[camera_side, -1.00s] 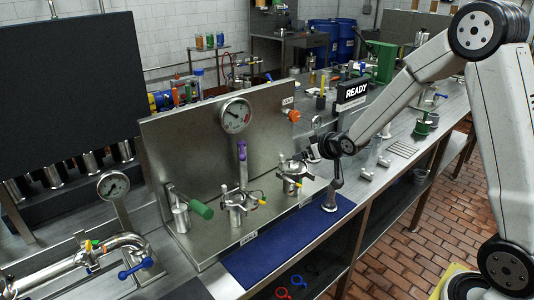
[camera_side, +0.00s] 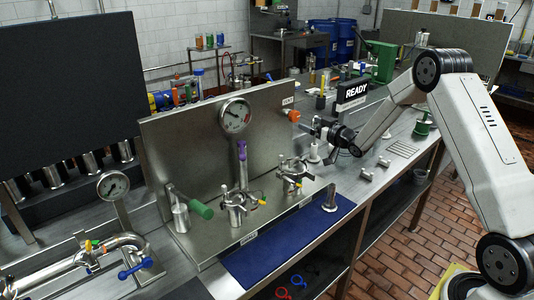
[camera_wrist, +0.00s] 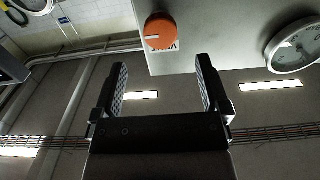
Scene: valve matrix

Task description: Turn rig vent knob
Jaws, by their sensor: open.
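The rig vent knob, an orange round knob (camera_side: 294,116), sits near the right edge of the upright steel panel (camera_side: 200,150). In the wrist view the orange knob (camera_wrist: 159,31) has a pale line on its face and sits ahead of and between the fingers, slightly left of centre. My gripper (camera_side: 314,122) is just right of the knob in the side view, apart from it as far as I can tell. In the wrist view my gripper (camera_wrist: 162,82) has its two fingers spread wide with nothing between them.
A pressure gauge (camera_side: 235,116) is on the panel, left of the knob; it also shows in the wrist view (camera_wrist: 295,45). A READY sign (camera_side: 352,93) stands behind my gripper. Valves with coloured handles (camera_side: 235,205) stand before the panel. A blue mat (camera_side: 262,262) lies in front.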

